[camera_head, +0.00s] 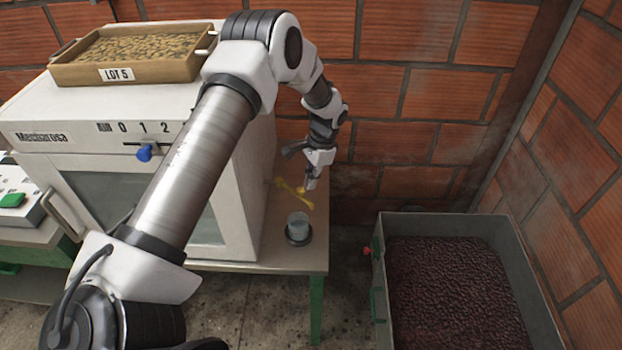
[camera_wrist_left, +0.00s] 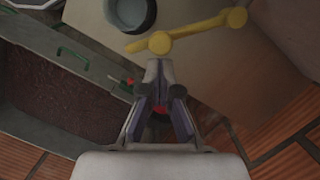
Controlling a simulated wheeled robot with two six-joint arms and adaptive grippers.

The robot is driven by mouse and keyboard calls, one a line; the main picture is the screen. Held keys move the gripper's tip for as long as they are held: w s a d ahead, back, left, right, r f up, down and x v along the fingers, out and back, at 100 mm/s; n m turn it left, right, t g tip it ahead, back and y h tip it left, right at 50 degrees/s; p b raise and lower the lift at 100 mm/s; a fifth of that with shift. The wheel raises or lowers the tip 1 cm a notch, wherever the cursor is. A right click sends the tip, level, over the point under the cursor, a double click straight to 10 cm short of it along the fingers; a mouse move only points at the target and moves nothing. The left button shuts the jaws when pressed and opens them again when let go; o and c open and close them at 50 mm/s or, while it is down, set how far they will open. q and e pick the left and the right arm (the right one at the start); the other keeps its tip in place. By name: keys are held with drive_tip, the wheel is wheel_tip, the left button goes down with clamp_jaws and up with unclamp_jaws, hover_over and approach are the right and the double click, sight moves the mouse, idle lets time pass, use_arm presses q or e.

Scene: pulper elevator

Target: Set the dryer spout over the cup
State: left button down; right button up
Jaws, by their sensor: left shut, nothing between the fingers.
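The yellow dryer spout (camera_head: 295,193) sticks out from the side of the white dryer (camera_head: 230,195). Its free end is beside the cup, not above it. The grey cup (camera_head: 298,222) stands upright in a dark round holder on the table. In the left wrist view the spout (camera_wrist_left: 197,32) crosses the top, and the cup (camera_wrist_left: 130,12) lies beyond its free end. My left gripper (camera_head: 310,184) is shut and empty, close to the spout. Its fingertips (camera_wrist_left: 160,72) point at the spout's near knob; I cannot tell whether they touch. My right gripper is not in view.
The table (camera_head: 290,258) ends just right of the cup. A grey bin (camera_head: 378,300) of dark beans stands on the floor at right. A wooden tray (camera_head: 130,72) marked LOT 5 sits on the dryer. Brick walls close off the back and right.

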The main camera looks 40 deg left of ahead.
sight(301, 189)
use_arm(q)
drive_tip(key=s+m+p, duration=0.1)
drive_tip(key=s+m, duration=0.1)
drive_tip(key=s+m+y+p, duration=0.1)
drive_tip(key=s+m+p, duration=0.1)
drive_tip(key=shift+s+r+m+t, duration=0.1)
drive_tip(key=shift+r+m+t, duration=0.1)
drive_tip(key=shift+m+t, duration=0.1)
drive_tip(key=shift+f, duration=0.1)
